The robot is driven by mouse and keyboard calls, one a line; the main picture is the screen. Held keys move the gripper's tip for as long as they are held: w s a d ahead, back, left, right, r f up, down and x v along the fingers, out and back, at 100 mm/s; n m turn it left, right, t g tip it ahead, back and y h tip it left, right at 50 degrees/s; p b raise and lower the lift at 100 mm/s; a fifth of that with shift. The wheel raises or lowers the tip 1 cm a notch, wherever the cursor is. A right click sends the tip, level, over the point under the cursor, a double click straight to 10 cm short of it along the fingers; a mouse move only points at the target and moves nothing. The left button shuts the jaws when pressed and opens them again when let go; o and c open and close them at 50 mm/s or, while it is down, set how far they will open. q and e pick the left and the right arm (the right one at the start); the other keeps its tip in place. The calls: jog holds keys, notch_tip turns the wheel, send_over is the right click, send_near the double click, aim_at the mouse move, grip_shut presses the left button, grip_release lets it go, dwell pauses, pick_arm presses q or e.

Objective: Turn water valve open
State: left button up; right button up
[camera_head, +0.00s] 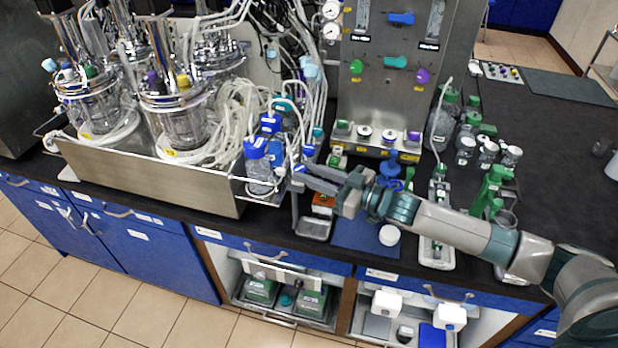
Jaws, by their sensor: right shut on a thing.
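My right gripper (318,182) reaches in from the right, low over the front of the bench. It is shut on a small blue part (299,168) at the right end of the steel tray, and its fingers hide much of that part. I cannot tell for sure that this is the water valve. A blue handle (401,18) and a green handle (395,62) lie crosswise on the upright steel control panel (377,85), well above the gripper. My left gripper is not in view.
Glass bioreactor vessels (180,120) and coiled tubing stand in the steel tray (150,178) at left. Blue-capped bottles (257,165) crowd the gripper's left side. Green-capped bottles (442,122) and green pipettes (490,188) stand at right. The black bench (560,130) has free room at far right.

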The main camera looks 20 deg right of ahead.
jog(key=shift+w+d+r+n+g+y+b, duration=0.15)
jog(key=shift+w+n+g+y+b, duration=0.15)
jog(key=shift+n+g+y+b, duration=1.1)
jog(key=shift+w+d+f+n+g+y+b, duration=0.1)
jog(key=shift+w+n+g+y+b, duration=0.3)
jog(key=shift+n+g, duration=1.1)
jog(key=shift+w+d+r+n+g+y+b, duration=0.15)
jog(key=shift+n+g+y+b, duration=0.8)
jog(key=shift+g, duration=1.15)
jog(key=shift+f, duration=0.1)
jog(key=o, duration=1)
jog(key=shift+o, duration=0.2)
jog(key=shift+a, duration=0.1)
jog(key=shift+f, duration=0.1)
jog(key=shift+b, duration=0.3)
